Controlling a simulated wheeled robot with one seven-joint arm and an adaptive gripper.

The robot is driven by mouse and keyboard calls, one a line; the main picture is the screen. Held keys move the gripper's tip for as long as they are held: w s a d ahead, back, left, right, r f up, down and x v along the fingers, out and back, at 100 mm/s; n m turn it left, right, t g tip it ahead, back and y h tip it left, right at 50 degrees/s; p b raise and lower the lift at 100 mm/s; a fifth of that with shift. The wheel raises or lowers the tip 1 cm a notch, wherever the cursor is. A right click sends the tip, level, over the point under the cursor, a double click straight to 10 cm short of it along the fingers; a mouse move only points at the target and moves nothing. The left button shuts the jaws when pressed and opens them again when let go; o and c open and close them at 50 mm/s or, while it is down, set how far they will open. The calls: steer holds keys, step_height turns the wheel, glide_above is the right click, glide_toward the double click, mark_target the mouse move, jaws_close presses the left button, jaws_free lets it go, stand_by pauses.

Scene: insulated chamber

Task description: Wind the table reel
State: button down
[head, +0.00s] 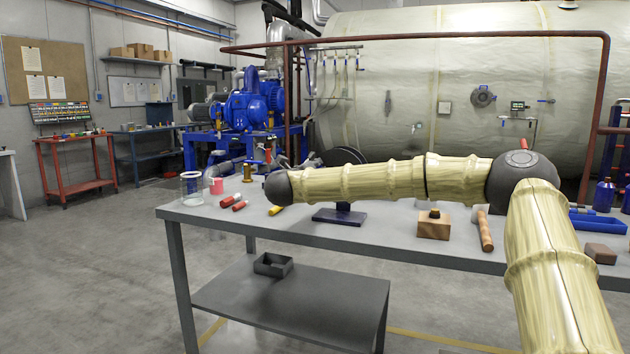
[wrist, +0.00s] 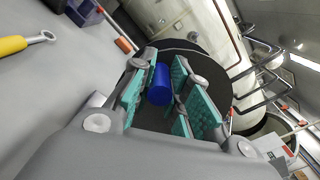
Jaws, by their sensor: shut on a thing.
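The table reel shows in the head view as a dark round disc (head: 345,156), partly hidden behind my arm. Below my arm is a dark base plate (head: 339,216) on the bench, seemingly the reel's stand. In the wrist view the black disc (wrist: 222,72) fills the space behind my fingers. My gripper (wrist: 165,64) has its teal finger pads on either side of a blue cylindrical handle (wrist: 160,86) in front of the disc and is shut on it. My gripper is hidden in the head view.
The grey bench (head: 370,232) also holds red-handled tools (head: 232,202), a glass jar (head: 192,188), a wooden block (head: 433,225) and a hammer (head: 484,230). A yellow-handled wrench (wrist: 22,44) lies beside the reel. A large tank (head: 440,100) stands behind the bench.

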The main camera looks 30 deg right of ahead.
steer(key=shift+r, duration=0.3)
steer(key=c, duration=1.4)
jaws_free()
steer(key=shift+o, duration=0.4)
steer(key=shift+s+a, duration=0.1)
steer(key=v, duration=1.1)
steer(key=shift+s+a, duration=0.25)
steer(key=shift+f, duration=0.25)
